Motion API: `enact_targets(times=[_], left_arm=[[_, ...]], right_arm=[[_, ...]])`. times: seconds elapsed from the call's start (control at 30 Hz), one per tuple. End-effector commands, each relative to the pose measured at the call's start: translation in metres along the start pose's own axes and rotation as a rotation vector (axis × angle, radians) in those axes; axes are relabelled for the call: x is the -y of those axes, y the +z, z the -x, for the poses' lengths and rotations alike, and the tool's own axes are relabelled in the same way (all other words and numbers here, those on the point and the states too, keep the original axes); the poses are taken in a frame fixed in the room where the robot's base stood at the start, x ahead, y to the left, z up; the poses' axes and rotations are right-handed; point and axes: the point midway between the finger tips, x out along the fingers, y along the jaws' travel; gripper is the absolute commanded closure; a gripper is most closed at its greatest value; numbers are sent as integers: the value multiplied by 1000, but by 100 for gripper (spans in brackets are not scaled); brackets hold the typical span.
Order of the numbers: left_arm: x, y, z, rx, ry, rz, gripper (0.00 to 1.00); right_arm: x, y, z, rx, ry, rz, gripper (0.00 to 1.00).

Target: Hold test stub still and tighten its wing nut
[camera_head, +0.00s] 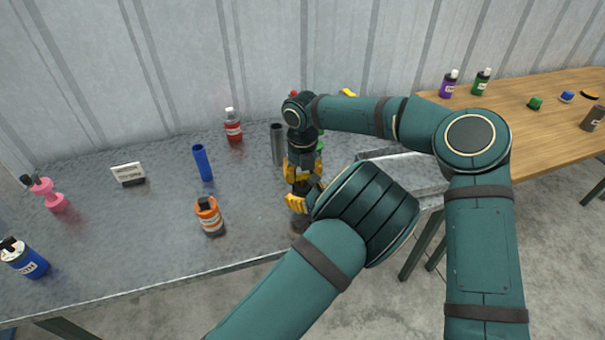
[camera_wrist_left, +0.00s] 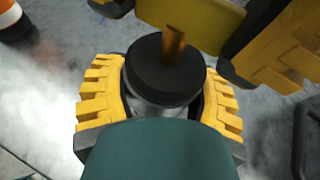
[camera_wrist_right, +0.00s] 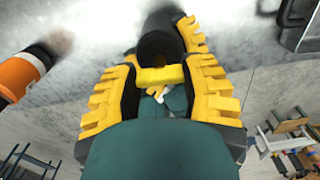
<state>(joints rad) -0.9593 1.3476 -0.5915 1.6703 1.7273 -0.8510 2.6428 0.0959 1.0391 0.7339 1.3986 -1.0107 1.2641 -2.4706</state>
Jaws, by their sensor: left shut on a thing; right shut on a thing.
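The test stub (camera_wrist_left: 160,88) shows in the left wrist view as a grey cylinder with a round black top. A brass-coloured wing nut (camera_wrist_left: 173,42) stands on that top. My left gripper (camera_head: 298,203) is shut around the stub's body; its yellow fingers (camera_wrist_left: 163,100) sit on both sides. My right gripper (camera_head: 302,168) comes from above and is shut on the wing nut. In the right wrist view its fingers (camera_wrist_right: 158,78) close on a yellow bar (camera_wrist_right: 160,77), with a dark cylinder beyond. In the head view the stub is mostly hidden by the grippers.
A dark grey tube (camera_head: 277,145) stands close behind the grippers. A blue tube (camera_head: 202,163), an orange bottle (camera_head: 209,216), a red bottle (camera_head: 233,126) and a small sign (camera_head: 128,174) stand farther left on the grey bench (camera_head: 130,235). A wooden table (camera_head: 530,120) stands at right.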

Motion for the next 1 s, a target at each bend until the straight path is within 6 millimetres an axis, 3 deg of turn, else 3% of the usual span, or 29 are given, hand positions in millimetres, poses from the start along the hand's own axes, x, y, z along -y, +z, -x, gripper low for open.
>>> enact_targets(times=[0.6, 1.0], left_arm=[[0, 1, 0, 2, 0, 1, 81], [0, 1, 0, 2, 0, 2, 81]], right_arm=[[0, 0, 0, 1, -5, -532, 91], [0, 0, 0, 0, -5, -716, 91]])
